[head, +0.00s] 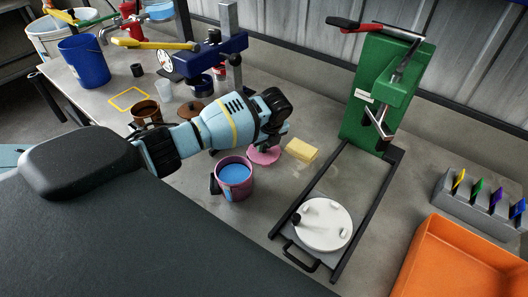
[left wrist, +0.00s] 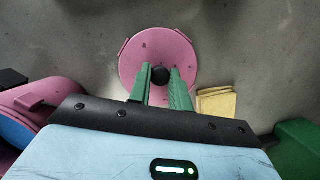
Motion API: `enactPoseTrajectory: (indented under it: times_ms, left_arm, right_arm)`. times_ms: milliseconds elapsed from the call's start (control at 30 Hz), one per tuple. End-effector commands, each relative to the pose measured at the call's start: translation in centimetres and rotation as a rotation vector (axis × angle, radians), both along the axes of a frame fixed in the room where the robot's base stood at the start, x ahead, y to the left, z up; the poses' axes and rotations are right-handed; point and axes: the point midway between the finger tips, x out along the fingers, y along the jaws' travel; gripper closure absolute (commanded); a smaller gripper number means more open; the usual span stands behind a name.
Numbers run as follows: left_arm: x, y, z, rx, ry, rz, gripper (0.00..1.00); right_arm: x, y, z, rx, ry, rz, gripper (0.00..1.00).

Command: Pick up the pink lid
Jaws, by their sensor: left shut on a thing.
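The pink lid (head: 265,156) lies on the grey table, just beyond the pink pot (head: 235,178) that holds blue liquid. In the left wrist view the lid (left wrist: 150,62) is round, with a dark knob (left wrist: 160,75) at its middle. My left gripper (head: 266,147) is over the lid. In the left wrist view its green fingers (left wrist: 161,78) are closed on the knob. I cannot tell whether the lid is lifted clear of the table. My right gripper is not in view.
A yellow sponge-like block (head: 301,149) lies right beside the lid. A green press (head: 385,90) stands behind, with a framed white round plate (head: 326,224) in front. An orange crate (head: 455,262) is at right. A brown pot (head: 146,112) stands left of my arm.

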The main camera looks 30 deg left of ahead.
Motion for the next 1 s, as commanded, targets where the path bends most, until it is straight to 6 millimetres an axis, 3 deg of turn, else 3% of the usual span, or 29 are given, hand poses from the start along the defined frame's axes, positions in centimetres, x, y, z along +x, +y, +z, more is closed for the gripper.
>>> enactPoseTrajectory:
  times_ms: [367,467,800,1000]
  left_arm:
    - [0.1,0.0,1.1,0.001,-0.003,0.0,1.0]
    - [0.1,0.0,2.7,0.0,-0.006,0.001,1.0]
    - [0.1,0.0,11.1,0.0,-0.008,0.0,1.0]
    - [0.1,0.0,15.1,-0.001,-0.006,0.001,1.0]
  right_arm:
    - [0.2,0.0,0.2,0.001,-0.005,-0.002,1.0]
    - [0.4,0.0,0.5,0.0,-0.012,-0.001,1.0]
    - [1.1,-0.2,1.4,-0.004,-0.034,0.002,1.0]
    - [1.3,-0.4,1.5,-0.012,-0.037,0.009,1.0]
